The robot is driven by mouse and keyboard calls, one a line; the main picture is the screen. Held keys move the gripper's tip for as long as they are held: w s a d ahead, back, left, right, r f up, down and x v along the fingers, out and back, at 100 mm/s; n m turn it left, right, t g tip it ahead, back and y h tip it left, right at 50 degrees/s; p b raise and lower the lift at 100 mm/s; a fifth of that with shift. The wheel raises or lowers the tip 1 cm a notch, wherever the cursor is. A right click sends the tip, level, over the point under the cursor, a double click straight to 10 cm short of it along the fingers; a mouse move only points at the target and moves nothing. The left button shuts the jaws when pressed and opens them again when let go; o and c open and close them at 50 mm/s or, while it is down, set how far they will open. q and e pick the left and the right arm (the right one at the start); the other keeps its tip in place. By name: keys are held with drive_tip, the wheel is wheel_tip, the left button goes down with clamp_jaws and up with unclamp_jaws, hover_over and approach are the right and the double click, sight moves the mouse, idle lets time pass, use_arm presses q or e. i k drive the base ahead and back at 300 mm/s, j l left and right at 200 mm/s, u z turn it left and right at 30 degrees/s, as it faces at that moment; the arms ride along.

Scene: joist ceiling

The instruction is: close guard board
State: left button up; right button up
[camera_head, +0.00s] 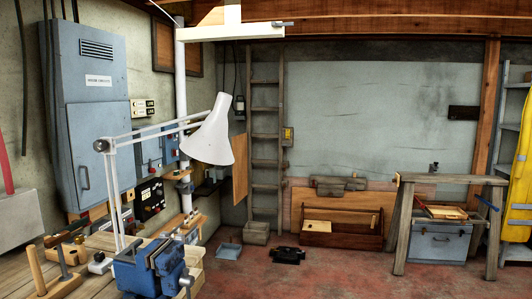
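A wooden ladder (265,155) stands upright against the back wall. A plain tan board (240,172), which appears to be the guard board, stands upright beside the ladder's left rail. It is seen at a slant and swung out to the left, and the ladder's rungs are uncovered. The lamp shade is close to its upper left in the picture. Whether hinges join it to the rail is too small to tell. A small yellowish fitting (287,136) sits at the ladder's right rail. Neither of my grippers is in view.
A workbench (95,282) with a blue vise (152,268) and white lamp (210,135) fills the left front. A grey bin (256,232), blue tray (229,251), black object (288,255) and wooden toolbox (342,235) lie near the ladder. A sawhorse (400,228) stands right. Red floor (320,277) is clear in front.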

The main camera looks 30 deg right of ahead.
sight(239, 143)
drive_tip(key=i+l+z, duration=0.45)
drive_tip(key=l, duration=0.2)
drive_tip(key=i+l+z, duration=0.95)
drive_tip(key=i+u, duration=0.1)
drive_tip(key=i, duration=0.55)
drive_tip(key=i+l+u, duration=0.15)
drive_tip(key=i, duration=0.5)
drive_tip(key=i+j+u, duration=0.15)
drive_tip(key=i+u, duration=0.25)
drive_tip(key=i, duration=0.2)
drive_tip(key=i+l+u, duration=0.1)
drive_tip(key=i+u, duration=0.25)
drive_tip(key=i, duration=0.25)
drive_tip(key=i+l+u, duration=0.25)
drive_tip(key=i+u, duration=0.15)
drive_tip(key=i, duration=0.2)
drive_tip(key=i+l+u, duration=0.35)
drive_tip(key=i, duration=0.2)
drive_tip(key=i+l+u, duration=0.4)
drive_tip(key=i+l, duration=0.1)
drive_tip(key=l, duration=0.1)
